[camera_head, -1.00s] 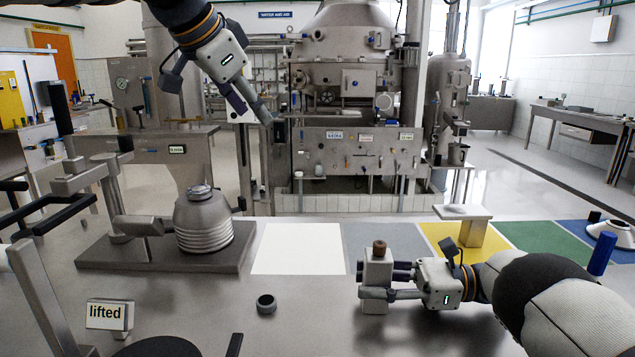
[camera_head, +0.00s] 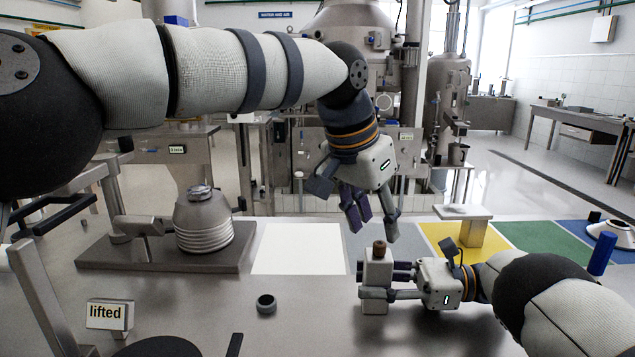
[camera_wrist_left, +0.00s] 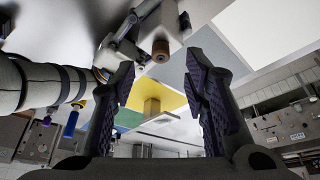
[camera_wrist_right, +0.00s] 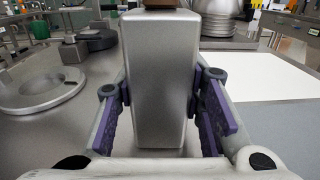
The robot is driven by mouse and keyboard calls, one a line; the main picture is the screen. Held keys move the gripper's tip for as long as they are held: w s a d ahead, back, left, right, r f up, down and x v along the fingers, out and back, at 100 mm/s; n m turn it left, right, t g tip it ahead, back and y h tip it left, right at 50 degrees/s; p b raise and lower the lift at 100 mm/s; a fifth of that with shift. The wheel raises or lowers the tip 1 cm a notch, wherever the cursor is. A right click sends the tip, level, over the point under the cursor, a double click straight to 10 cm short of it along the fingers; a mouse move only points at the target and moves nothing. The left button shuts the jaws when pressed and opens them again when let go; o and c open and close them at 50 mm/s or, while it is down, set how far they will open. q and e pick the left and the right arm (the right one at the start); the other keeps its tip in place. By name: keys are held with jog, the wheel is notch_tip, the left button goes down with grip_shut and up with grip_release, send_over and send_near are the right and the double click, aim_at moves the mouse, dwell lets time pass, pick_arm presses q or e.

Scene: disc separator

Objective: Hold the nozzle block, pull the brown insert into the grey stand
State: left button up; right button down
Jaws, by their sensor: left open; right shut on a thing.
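The nozzle block (camera_head: 376,270) is a grey upright block on the bench, with the brown insert (camera_head: 379,248) standing out of its top. My right gripper (camera_head: 376,278) is shut on the block from the right; the right wrist view shows the block (camera_wrist_right: 160,80) between both pads. My left gripper (camera_head: 375,226) is open and empty, above the block and pointing down. In the left wrist view the brown insert (camera_wrist_left: 161,50) shows beyond the open fingers. A small dark grey ring-shaped piece (camera_head: 266,304), possibly the grey stand, sits on the bench left of the block.
A ribbed bowl assembly (camera_head: 203,222) stands on a dark plate at the left. A white sheet (camera_head: 298,248) and coloured mats lie along the back. A small pedestal (camera_head: 472,232) stands on the yellow mat. A sign reading "lifted" (camera_head: 106,314) is at front left.

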aim_at(379, 243)
pick_arm(q)
jog(key=shift+x, duration=2.3)
jog(key=shift+a, duration=0.1)
grip_shut()
jog(key=shift+r, duration=3.3)
jog(key=a+f, duration=0.4)
jog(key=a, duration=0.5)
jog(key=a+f, duration=0.3)
jog(key=a, duration=0.7)
jog(key=shift+f+n, duration=0.4)
jog(key=shift+s, duration=0.15)
